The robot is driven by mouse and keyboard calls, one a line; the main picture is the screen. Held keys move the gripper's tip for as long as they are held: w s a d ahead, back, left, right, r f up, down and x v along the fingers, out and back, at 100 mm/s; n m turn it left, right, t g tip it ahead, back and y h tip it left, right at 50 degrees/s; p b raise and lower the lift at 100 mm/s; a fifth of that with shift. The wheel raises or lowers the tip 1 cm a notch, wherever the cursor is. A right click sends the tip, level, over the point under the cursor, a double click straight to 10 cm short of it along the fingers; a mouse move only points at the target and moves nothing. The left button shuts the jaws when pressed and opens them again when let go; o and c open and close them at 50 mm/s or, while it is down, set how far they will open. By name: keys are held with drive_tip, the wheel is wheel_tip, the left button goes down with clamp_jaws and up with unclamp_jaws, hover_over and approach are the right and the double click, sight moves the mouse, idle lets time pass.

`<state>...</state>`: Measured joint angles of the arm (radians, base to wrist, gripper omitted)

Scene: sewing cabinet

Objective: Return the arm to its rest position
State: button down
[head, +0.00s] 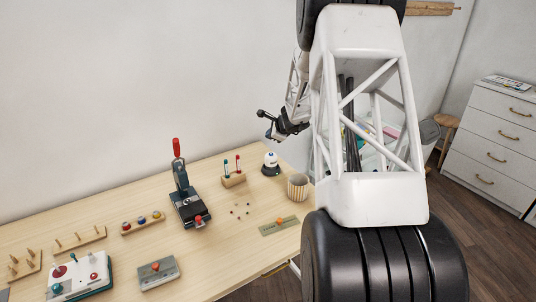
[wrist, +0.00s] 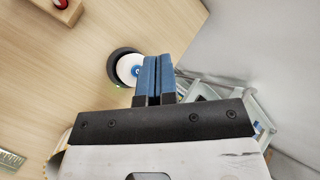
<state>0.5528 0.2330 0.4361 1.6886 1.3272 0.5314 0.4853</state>
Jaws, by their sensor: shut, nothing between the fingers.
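My gripper (head: 270,127) is in the air above the far right part of the table in the head view, over the white round-topped device. In the wrist view its two blue fingers (wrist: 153,78) are together, with nothing between them. The white device with a dark base (head: 271,164) stands upright on the table, and it also shows in the wrist view (wrist: 130,68) beside and beyond the fingertips. My gripper is apart from the table. My large white arm link covers much of the right half of the head view.
The wooden table (head: 110,205) holds a press with a red handle (head: 186,200), a striped cup (head: 298,187), a peg rack (head: 233,179), a green plate (head: 279,226) and control boxes (head: 158,273). The wall is behind. A white drawer cabinet (head: 497,140) and stool (head: 446,124) stand at right.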

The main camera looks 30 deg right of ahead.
drive_tip(key=s+a+r+n+g+y, duration=0.1)
drive_tip(key=s+a+r+n, duration=0.4)
drive_tip(key=a, duration=0.4)
drive_tip(key=s+a+r+n+g, duration=0.1)
drive_tip(key=s+a+r+n, duration=0.2)
drive_tip(key=s+a+r, duration=0.55)
drive_tip(key=s+a+r+n+g+y, duration=0.1)
drive_tip(key=s+a+r+n+g, duration=0.25)
drive_tip(key=a, duration=0.75)
drive_tip(key=s+a+n+h, duration=0.1)
drive_tip(key=s+a+n, duration=0.2)
drive_tip(key=s, duration=0.8)
drive_tip(key=s+a+r+n+h, duration=0.1)
drive_tip(key=s+a+n, duration=0.3)
drive_tip(key=s, duration=0.7)
drive_tip(key=s+a+n+h, duration=0.2)
drive_tip(key=s+n, duration=0.4)
drive_tip(key=s, duration=0.6)
drive_tip(key=shift+a+r+g, duration=0.15)
drive_tip(key=shift+a+g, duration=0.3)
drive_tip(key=shift+a, duration=0.35)
